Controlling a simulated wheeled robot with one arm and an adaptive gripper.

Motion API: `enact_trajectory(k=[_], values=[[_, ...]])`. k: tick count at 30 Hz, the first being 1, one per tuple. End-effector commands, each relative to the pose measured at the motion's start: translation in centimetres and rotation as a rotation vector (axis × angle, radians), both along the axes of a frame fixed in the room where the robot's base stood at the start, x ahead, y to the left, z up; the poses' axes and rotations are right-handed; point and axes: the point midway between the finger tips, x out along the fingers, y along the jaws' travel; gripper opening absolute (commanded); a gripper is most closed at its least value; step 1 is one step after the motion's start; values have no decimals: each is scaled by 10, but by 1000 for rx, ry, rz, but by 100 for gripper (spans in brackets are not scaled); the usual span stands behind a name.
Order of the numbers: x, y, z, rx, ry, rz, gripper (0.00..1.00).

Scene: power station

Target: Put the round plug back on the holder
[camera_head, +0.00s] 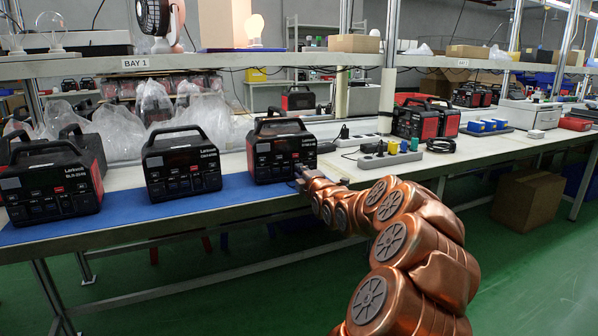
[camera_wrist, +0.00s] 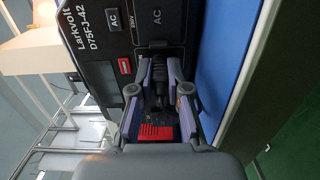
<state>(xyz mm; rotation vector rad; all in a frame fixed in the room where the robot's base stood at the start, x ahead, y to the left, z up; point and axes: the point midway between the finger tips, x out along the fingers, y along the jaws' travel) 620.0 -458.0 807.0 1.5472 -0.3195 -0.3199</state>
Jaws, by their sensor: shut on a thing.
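My gripper (camera_wrist: 160,72) is at the front of the right-hand power station (camera_head: 281,152), near its lower right corner. The label in the wrist view reads Larkvolt D75FJ-42, and the station's dark front (camera_wrist: 110,45) fills much of that view. The two grey fingers are closed around a small dark round plug (camera_wrist: 158,92). The plug points toward the station's front panel; whether it touches a socket there I cannot tell. In the head view my gripper (camera_head: 303,180) is small and the plug cannot be made out. I cannot pick out the holder with certainty in either view.
Two similar power stations (camera_head: 181,166) (camera_head: 50,180) stand to the left on a blue mat (camera_head: 150,213). Power strips (camera_head: 388,157) lie on the white bench to the right. More red and black stations (camera_head: 425,120) stand beyond. A shelf (camera_head: 230,63) runs above.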

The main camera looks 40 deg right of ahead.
Motion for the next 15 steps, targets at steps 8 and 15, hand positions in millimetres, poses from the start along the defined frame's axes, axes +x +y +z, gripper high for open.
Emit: enact_trajectory(k=[8, 15], values=[[-4, 1, -1, 0, 0, 0, 0], [-11, 5, -1, 0, 0, 1, 0]])
